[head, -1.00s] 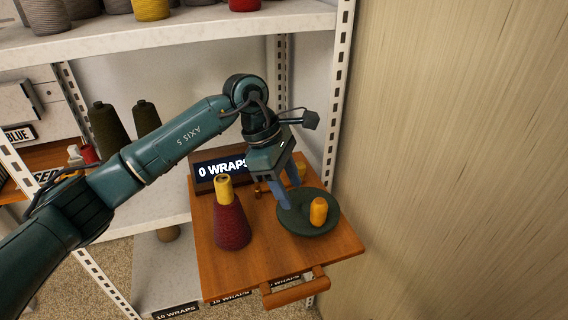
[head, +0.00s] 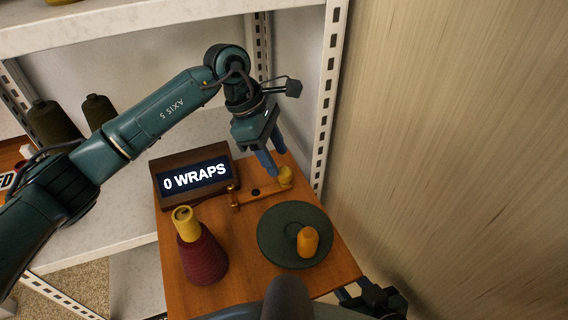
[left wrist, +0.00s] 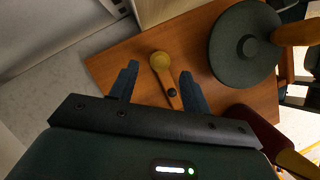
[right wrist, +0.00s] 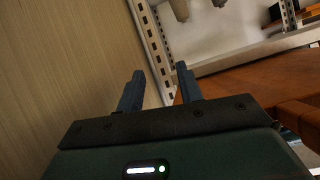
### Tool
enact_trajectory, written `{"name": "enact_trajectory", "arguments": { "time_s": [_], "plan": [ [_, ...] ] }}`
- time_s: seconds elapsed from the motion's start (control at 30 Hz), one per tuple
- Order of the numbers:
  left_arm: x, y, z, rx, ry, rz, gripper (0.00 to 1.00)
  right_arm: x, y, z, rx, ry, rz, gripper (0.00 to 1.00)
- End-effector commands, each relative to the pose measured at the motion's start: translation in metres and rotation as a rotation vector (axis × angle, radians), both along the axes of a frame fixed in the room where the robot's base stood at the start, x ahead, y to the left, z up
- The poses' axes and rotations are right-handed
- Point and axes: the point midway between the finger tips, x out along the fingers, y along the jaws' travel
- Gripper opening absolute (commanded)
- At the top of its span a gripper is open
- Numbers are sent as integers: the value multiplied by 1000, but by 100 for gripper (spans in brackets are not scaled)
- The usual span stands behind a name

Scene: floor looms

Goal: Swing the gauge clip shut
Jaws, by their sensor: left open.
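My left gripper (head: 271,167) is open just above and beside the knob. In the left wrist view the knob (left wrist: 160,60) lies between the spread fingertips (left wrist: 159,69), and I cannot tell whether they touch it. My right gripper (right wrist: 160,69) is open and empty in its wrist view, beside the board's front right edge in the head view (head: 346,296).
A display reading "0 WRAPS" (head: 194,176) stands behind the clip. A maroon yarn cone (head: 202,260) with a yellow top stands at front left. A shelf post (head: 328,90) and a pale wall (head: 450,150) bound the right.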

Motion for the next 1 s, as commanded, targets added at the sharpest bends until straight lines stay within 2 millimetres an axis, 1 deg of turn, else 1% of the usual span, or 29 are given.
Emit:
{"name": "enact_trajectory", "arguments": {
  "time_s": [0.1,0.3,0.43,0.67,0.77,1.0],
  "plan": [
    [-3,-8,-19,0,4,-1,48,-2,0,1,-4,4,1,36],
    [-5,-17,-42,0,3,-1,48,-2,0,2,-9,4,2,36],
    [-5,-20,-48,0,0,0,48,-2,0,2,-11,5,3,36],
    [-5,-20,-49,0,0,-1,48,-1,0,1,-12,4,3,36],
    [-5,-20,-48,0,0,-1,41,-1,0,1,-12,4,4,36],
    [-5,-20,-48,0,0,-1,22,-1,0,1,-12,4,4,36]
  ]
}}
